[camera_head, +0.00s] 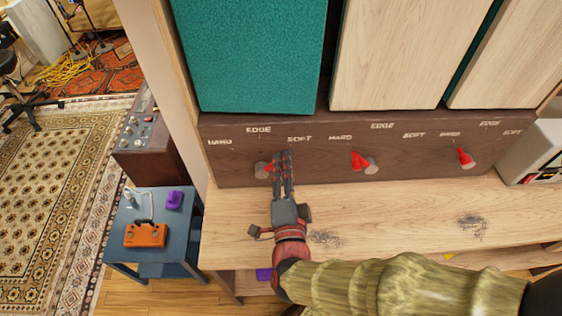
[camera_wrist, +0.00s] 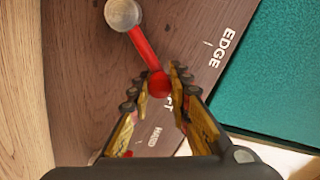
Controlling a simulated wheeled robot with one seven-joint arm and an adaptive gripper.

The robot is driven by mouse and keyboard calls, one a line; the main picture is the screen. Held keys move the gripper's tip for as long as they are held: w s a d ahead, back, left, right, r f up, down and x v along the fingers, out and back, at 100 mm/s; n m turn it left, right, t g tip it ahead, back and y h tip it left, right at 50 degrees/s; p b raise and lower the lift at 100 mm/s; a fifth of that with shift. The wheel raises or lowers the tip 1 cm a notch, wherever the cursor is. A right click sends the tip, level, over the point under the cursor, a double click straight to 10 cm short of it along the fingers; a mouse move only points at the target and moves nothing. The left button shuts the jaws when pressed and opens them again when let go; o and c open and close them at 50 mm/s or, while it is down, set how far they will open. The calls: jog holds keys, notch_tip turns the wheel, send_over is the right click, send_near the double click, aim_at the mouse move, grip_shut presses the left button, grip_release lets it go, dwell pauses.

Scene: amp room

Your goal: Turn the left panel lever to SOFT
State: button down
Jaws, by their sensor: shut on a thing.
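The left panel lever is a red handle (camera_head: 269,168) on a round grey hub, set in the dark brown panel (camera_head: 230,165) under HARD, EDGE and SOFT labels. In the head view it slants right and slightly up from its hub, toward the SOFT label (camera_head: 299,139). My gripper (camera_head: 284,157) reaches up to it and its fingers hide the lever's end. In the wrist view, my gripper (camera_wrist: 165,82) is shut on the red ball end (camera_wrist: 158,83) of the lever.
Two more red levers, middle (camera_head: 358,160) and right (camera_head: 465,157), stand to the right on the panel. A teal board (camera_head: 255,60) and pale wood boards rise above. A light wood shelf (camera_head: 380,210) lies below. A blue side table (camera_head: 165,205) stands at left.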

jog(key=shift+d+f+m, duration=0.2)
jog(key=shift+f+m, duration=0.05)
jog(key=shift+m, duration=0.05)
dwell(0.4)
jog(key=c, duration=1.6)
grip_release()
jog(key=shift+c, duration=0.2)
jog(key=shift+s, duration=0.1)
jog(key=shift+s+a, duration=0.15)
jog(key=shift+s, duration=0.5)
jog(key=s, duration=1)
jog(key=shift+s, duration=0.25)
